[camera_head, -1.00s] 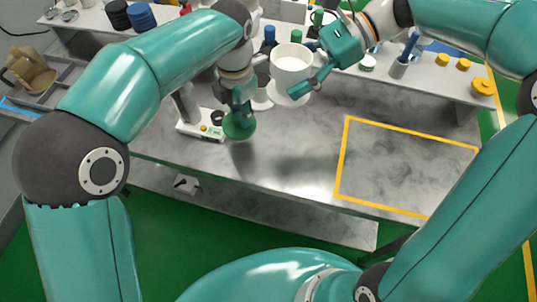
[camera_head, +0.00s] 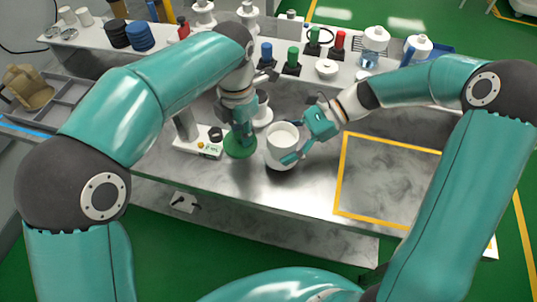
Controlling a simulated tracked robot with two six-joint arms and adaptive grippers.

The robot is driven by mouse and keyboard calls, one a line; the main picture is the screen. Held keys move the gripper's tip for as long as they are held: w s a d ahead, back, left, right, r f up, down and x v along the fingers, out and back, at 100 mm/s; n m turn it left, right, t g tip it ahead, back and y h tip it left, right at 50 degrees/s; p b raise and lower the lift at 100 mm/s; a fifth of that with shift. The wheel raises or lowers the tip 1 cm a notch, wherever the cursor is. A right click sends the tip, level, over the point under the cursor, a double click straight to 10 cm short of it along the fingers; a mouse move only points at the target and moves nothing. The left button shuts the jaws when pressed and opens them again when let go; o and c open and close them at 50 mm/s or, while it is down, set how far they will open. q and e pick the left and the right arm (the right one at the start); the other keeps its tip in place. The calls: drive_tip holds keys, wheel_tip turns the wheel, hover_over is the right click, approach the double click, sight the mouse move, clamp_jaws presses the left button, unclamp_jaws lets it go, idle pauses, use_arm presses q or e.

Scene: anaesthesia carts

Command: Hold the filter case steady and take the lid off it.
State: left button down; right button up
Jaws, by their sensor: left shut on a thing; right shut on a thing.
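My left gripper (camera_head: 240,128) points down and is shut on a round green piece (camera_head: 241,149), which looks like the filter case, at the tabletop. The gripper hides most of its upper part. My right gripper (camera_head: 299,150) is shut on a white cup-shaped piece (camera_head: 283,137) with a wider rim at its bottom. This white piece looks like the lid. It is apart from the green piece, to its right, low over the grey table or on it; I cannot tell if it touches.
A small white device (camera_head: 198,147) stands just left of the green piece. A white vessel (camera_head: 262,112) is close behind. A back shelf carries coloured blocks and bottles (camera_head: 375,42). A yellow-outlined area (camera_head: 388,180) on the right of the table is empty.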

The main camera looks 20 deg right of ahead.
sight(283, 153)
drive_tip(key=shift+f, duration=1.6)
drive_tip(key=shift+f, duration=0.15)
drive_tip(key=o, duration=1.8)
drive_tip(key=shift+c, duration=0.2)
